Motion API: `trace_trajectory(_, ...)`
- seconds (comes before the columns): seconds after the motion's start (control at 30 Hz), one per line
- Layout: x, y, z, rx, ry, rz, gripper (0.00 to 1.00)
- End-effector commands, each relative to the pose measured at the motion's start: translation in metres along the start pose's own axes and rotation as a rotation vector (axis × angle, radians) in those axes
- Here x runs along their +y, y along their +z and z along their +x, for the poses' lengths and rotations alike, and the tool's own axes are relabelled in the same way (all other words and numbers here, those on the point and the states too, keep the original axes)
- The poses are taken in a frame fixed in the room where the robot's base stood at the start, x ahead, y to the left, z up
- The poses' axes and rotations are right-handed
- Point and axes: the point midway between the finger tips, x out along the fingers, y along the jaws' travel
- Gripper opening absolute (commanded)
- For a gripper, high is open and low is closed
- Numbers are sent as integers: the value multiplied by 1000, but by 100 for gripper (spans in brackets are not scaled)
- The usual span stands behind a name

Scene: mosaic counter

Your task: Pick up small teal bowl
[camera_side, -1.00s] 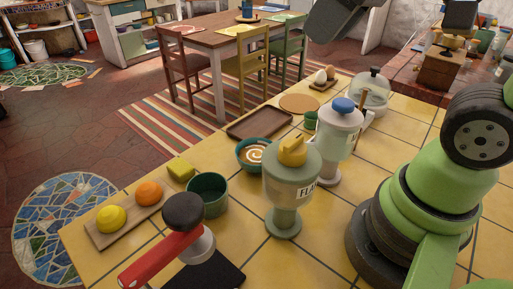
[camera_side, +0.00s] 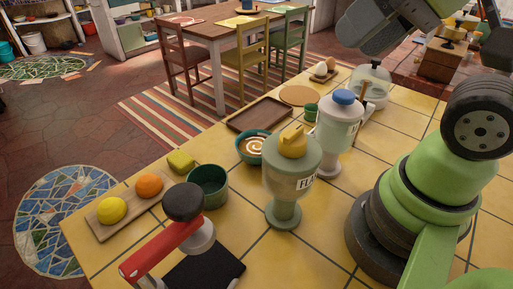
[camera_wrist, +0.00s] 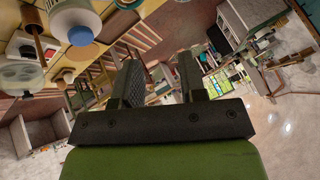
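A small teal bowl (camera_side: 243,150) with a cream and brown swirl inside sits on the yellow tiled counter in the side view, behind and left of the jar with the yellow lid (camera_side: 290,178). Part of its right side is hidden by that jar. My gripper shows in the wrist view (camera_wrist: 158,72) with its two dark fingers apart and nothing between them. In the side view the dark end of my arm is high at the top right, well away from the bowl. The bowl cannot be made out in the wrist view.
A dark green pot (camera_side: 209,190) stands in front of the bowl, left of the jar. A brown tray (camera_side: 260,113) lies behind it. A blue-lidded jar (camera_side: 338,130) and a small green cup (camera_side: 311,112) stand right. A red-handled tool (camera_side: 160,250) is at the front.

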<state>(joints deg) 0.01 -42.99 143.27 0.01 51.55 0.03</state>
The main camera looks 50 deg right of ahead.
Motion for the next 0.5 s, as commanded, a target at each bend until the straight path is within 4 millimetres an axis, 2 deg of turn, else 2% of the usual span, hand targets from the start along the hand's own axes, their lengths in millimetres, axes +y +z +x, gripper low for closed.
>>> trace_trajectory(0.37, 0, 0, 0, -1, 1, -5, 39)
trace_trajectory(0.5, 2, -7, 8, -36, 41, -133, 39)
